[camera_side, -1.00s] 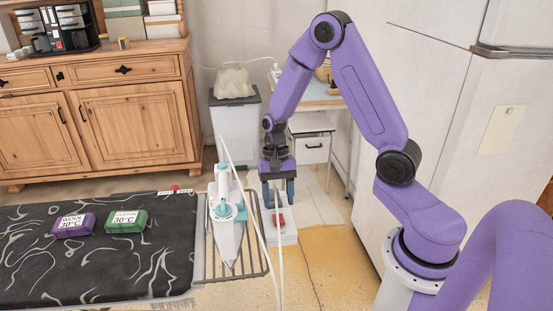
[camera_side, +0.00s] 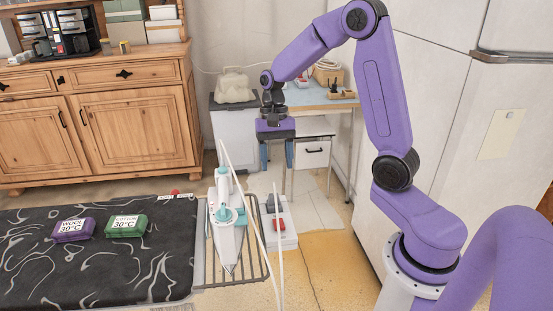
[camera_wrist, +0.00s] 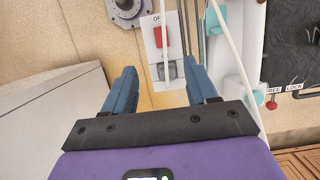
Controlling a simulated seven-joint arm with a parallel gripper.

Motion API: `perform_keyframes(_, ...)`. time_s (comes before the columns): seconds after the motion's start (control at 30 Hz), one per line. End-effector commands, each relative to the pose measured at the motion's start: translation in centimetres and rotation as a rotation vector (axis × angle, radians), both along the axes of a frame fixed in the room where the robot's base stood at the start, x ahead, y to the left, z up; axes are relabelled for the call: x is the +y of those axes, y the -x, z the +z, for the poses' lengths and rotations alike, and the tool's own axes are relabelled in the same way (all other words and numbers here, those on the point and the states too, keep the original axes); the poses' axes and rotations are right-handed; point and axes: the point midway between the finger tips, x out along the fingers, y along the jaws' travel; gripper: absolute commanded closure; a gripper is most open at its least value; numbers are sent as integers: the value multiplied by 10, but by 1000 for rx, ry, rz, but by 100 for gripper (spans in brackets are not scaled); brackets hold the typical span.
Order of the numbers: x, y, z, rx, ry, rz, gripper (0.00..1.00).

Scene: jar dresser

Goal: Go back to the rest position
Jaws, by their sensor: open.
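My gripper (camera_side: 276,155) hangs open and empty in the side view, pointing down. It is above and behind the switch box and clear of it. In the wrist view my gripper's two blue fingers (camera_wrist: 162,88) are spread apart with nothing between them. The white switch box (camera_side: 287,241) carries a red switch (camera_side: 279,225). The red switch also shows in the wrist view (camera_wrist: 161,37), beyond the fingers.
A white and teal iron (camera_side: 226,225) stands on a wire rack (camera_side: 262,273) beside the switch box. A white cord rises there. A black patterned board (camera_side: 95,270) holds a purple block (camera_side: 73,230) and a green block (camera_side: 126,226). A wooden dresser (camera_side: 125,130) stands behind.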

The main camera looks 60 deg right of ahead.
Motion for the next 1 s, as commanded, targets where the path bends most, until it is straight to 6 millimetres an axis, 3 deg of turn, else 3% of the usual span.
perform_keyframes(0.17,6,3,2,-8,2,36,43)
perform_keyframes(0.37,37,26,10,-55,8,274,43)
perform_keyframes(0.7,89,95,25,-165,7,831,43)
perform_keyframes(1.0,110,164,31,-262,-15,1322,43)
